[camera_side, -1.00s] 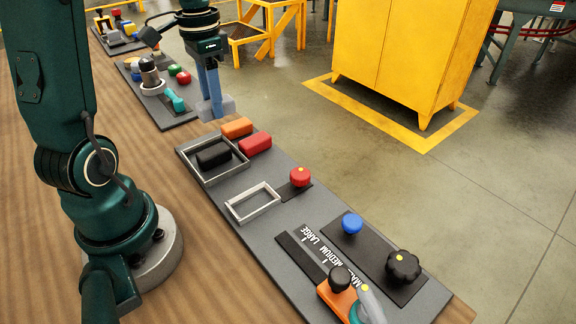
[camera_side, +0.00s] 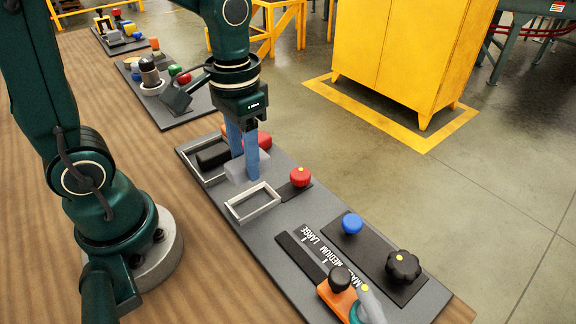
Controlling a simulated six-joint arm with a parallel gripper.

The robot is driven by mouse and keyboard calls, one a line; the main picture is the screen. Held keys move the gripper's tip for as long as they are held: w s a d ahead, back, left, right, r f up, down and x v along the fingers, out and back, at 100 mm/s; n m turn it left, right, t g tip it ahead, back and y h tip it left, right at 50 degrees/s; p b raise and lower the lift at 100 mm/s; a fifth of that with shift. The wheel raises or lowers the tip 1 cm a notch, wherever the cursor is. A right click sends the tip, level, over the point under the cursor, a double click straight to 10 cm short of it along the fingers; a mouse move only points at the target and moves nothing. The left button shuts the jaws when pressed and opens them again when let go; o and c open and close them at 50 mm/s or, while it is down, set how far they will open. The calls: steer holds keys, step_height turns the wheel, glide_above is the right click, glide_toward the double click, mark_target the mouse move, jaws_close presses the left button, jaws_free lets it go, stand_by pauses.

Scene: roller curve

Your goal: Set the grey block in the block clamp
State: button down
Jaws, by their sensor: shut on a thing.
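My gripper (camera_side: 243,158) points down with its two blue fingers shut on the grey block (camera_side: 236,174). The block is held above the grey panel, between the black block's tray and a smaller empty rectangular metal frame. That frame, which looks like the block clamp (camera_side: 237,211), lies just below the held block in the picture. A red knob (camera_side: 300,176) on a dark strip sits to the right of the frame. The fingers hide part of the block, and the exact height above the panel is hard to tell.
A larger tray (camera_side: 187,167) holds a black block (camera_side: 213,154). A blue knob (camera_side: 351,223), a black knob (camera_side: 403,266) and an orange slider (camera_side: 339,295) are further down the panel (camera_side: 258,256).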

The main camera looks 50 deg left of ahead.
mark_target(250, 207)
steer(key=shift+d+f, duration=0.1)
steer(key=shift+f, duration=3.5)
steer(key=shift+s+f, duration=0.15)
steer(key=shift+f, duration=0.35)
steer(key=shift+c, duration=1.8)
jaws_free()
steer(key=shift+c, duration=1.2)
steer(key=shift+o, duration=0.6)
steer(key=shift+r, duration=3.55)
